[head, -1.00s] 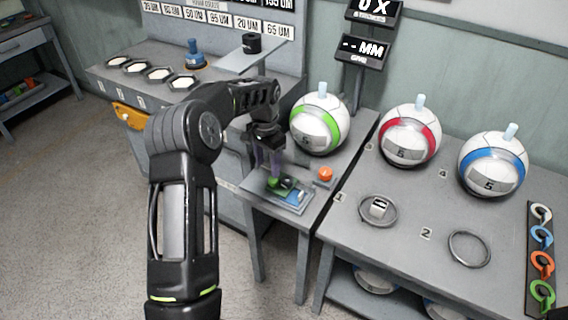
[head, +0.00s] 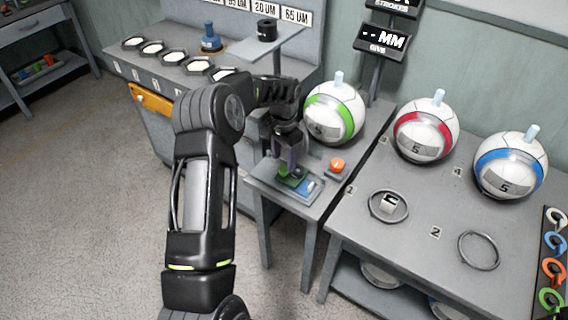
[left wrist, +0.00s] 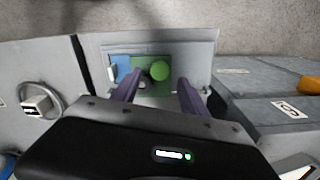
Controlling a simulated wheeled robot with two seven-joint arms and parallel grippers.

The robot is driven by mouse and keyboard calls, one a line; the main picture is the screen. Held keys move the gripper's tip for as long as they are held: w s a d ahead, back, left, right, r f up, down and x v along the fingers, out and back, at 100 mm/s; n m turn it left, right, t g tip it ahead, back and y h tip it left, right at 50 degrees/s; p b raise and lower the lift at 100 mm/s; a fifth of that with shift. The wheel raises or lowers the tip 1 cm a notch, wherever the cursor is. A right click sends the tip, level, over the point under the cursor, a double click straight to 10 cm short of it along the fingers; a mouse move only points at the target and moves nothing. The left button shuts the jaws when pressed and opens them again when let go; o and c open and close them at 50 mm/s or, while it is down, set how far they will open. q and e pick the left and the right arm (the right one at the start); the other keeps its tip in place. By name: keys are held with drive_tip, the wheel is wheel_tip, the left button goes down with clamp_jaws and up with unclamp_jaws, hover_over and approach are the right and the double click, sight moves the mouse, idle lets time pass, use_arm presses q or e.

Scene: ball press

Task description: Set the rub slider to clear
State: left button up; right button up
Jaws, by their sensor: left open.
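The slider plate (head: 313,194) lies on the small grey stand in front of the green-banded ball. It has a green part (left wrist: 145,60) and a blue part (left wrist: 123,66), with a round green knob (left wrist: 159,70) on the green part. My left gripper (head: 286,166) is over the green end of the plate, pointing down. In the left wrist view its two purple fingers (left wrist: 160,88) are apart, with the green knob showing between them. Whether a finger touches the knob cannot be told. My right gripper is in neither view.
An orange button (head: 337,165) sits just right of the plate. Balls with green (head: 335,110), red (head: 426,127) and blue (head: 510,166) bands stand behind and to the right. Rings (head: 479,250) lie on the right table. A raised grey shelf (head: 288,40) holds a black part.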

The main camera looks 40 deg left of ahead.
sight(283, 168)
use_arm(q)
drive_tip(key=shift+f, duration=1.75)
drive_tip(key=shift+c, duration=0.2)
clamp_jaws()
drive_tip(key=shift+a, duration=0.1)
